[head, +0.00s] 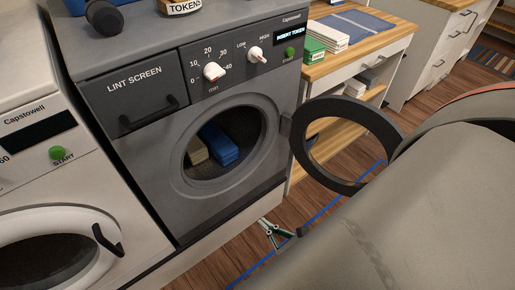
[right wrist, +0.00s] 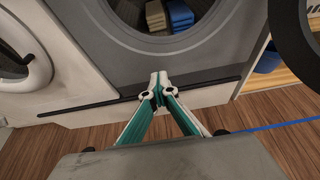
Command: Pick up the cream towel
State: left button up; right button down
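The cream towel (head: 196,150) is folded inside the drum of the grey dryer (head: 150,150), at the left of a blue folded towel (head: 220,144). In the right wrist view the cream towel (right wrist: 155,15) shows at the top, beside the blue one (right wrist: 180,14). My right gripper (head: 268,223) is low in front of the dryer, outside and below the round opening, apart from the towels. In the right wrist view its fingertips (right wrist: 158,77) meet, with nothing seen between them. My left gripper is in neither view.
The dryer's round door (head: 318,168) stands open to the right, close to my right arm. A white washer (head: 65,190) stands at the left. A wooden-topped counter (head: 345,50) with shelves is at the right. The floor (right wrist: 45,150) in front is clear.

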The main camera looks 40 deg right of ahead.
jog(key=shift+s, duration=0.6)
jog(key=c, duration=0.6)
grip_release()
jog(key=v, duration=1)
jog(key=shift+s+d+r, duration=0.1)
jog(key=shift+s+r, duration=0.1)
jog(key=shift+s, duration=0.15)
jog(key=shift+s+r, duration=0.1)
jog(key=shift+s, duration=0.2)
jog(key=shift+c, duration=0.3)
jog(key=shift+s+r, duration=0.15)
jog(key=shift+s, duration=0.1)
jog(key=c, duration=0.3)
